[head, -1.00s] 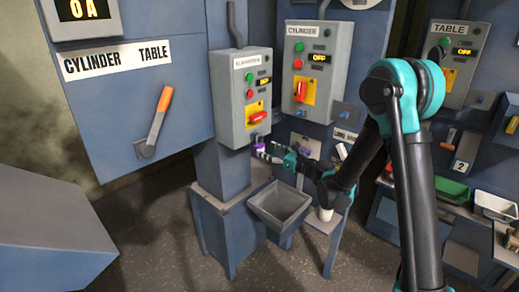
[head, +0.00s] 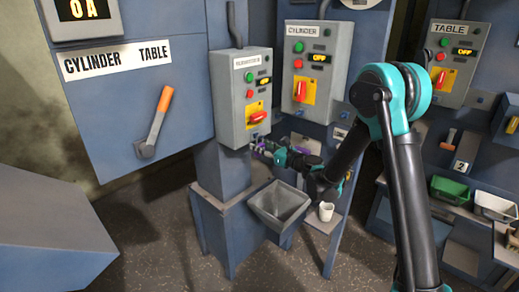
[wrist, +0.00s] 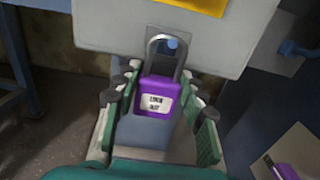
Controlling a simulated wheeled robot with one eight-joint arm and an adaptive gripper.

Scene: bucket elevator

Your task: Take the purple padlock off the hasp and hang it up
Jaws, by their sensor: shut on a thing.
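The purple padlock (wrist: 157,98) stands upright between my fingertips in the wrist view, its white label facing me. Its grey shackle (wrist: 163,50) points up in front of the lower front of a grey switch box (wrist: 115,30). A small blue patch shows inside the shackle; I cannot tell whether the shackle is still through the hasp. My gripper (wrist: 158,102) is shut on the padlock, a finger on each side. In the head view my gripper (head: 266,152) is just below the left grey switch box (head: 243,95), and the padlock is small there.
A grey hopper-like bin (head: 280,205) is below my gripper. A white cup (head: 326,211) stands on a ledge to its right. A second grey box labelled CYLINDER (head: 308,65) is to the right. Another purple item (wrist: 283,172) shows at the wrist view's lower right corner.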

